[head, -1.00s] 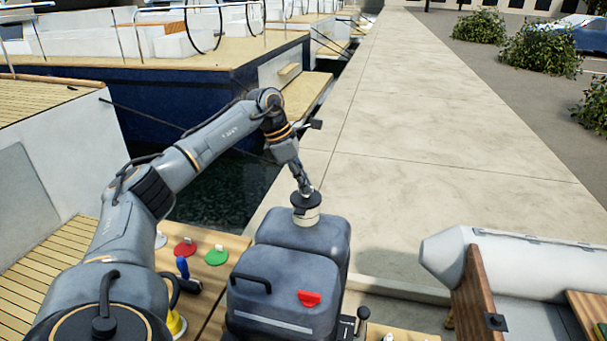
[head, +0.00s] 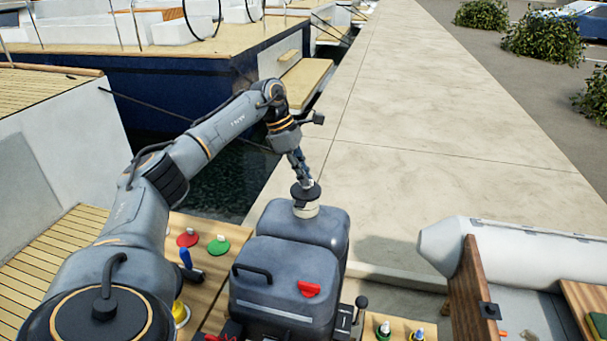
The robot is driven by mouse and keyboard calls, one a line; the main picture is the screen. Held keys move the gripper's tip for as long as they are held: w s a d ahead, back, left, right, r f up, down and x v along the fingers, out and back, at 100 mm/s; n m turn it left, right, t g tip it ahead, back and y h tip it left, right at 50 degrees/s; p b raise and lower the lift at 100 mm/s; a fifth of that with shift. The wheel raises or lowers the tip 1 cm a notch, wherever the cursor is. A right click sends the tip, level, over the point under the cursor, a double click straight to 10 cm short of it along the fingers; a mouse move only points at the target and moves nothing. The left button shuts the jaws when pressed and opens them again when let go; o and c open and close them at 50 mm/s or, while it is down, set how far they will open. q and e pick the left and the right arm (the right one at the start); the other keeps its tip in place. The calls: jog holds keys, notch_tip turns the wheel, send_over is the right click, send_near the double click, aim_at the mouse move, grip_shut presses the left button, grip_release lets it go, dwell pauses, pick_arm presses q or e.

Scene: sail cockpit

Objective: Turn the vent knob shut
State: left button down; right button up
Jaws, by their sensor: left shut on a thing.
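The vent knob (head: 305,193) is a dark round cap on a cream neck (head: 306,209), on top of the rear part of a dark grey tank-like box (head: 285,285). My left gripper (head: 303,181) points down onto the knob from above and is shut on it. The fingers cover part of the knob, so its turn angle is hard to read. My right gripper is not in view.
A red part (head: 309,289) and a black handle (head: 253,273) stand on the box's front top. Red (head: 187,238) and green (head: 218,246) discs and a blue-handled item (head: 187,262) are to its left.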

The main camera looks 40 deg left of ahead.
pick_arm(q)
jog(key=c, duration=1.5)
grip_release()
jog(key=v, duration=1.2)
jog(key=shift+a, duration=0.1)
jog(key=shift+f, duration=0.1)
